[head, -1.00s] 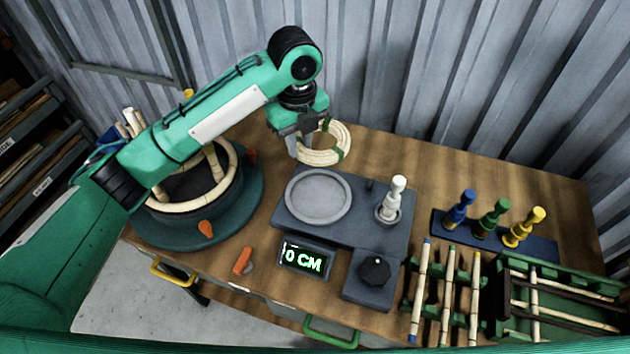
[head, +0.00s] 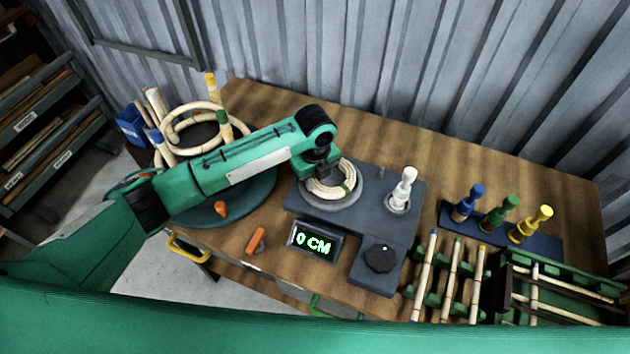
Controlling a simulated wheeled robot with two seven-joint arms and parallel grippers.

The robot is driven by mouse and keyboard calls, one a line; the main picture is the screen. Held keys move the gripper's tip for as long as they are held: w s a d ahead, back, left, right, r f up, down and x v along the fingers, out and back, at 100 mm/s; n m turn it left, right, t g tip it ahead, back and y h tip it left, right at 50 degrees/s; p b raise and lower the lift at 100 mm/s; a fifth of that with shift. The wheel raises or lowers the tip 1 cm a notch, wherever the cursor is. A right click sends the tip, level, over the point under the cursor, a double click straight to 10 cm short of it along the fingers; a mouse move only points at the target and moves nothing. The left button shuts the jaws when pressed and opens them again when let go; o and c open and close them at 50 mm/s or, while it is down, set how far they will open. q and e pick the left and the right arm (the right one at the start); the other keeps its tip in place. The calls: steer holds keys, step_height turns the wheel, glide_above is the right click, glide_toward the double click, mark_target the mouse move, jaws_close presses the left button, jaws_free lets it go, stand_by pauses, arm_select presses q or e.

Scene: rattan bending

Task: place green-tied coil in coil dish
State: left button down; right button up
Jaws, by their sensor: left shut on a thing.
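The green-tied coil (head: 346,191), a pale rattan ring with green ties, is over the round grey coil dish (head: 341,207). The dish sits on the dark base plate, and its rim shows around the coil. My left gripper (head: 322,186) is over the coil's left side, shut on it, with its fingertips mostly hidden by the wrist and coil. I cannot tell whether the coil touches the dish floor. My right gripper is not in view.
A white peg (head: 404,188) stands right of the dish. Blue, green and yellow pegs (head: 497,213) stand farther right. A round bending jig is on the left. The table behind the dish is clear.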

arm_select(q)
steer(key=shift+f, duration=0.9)
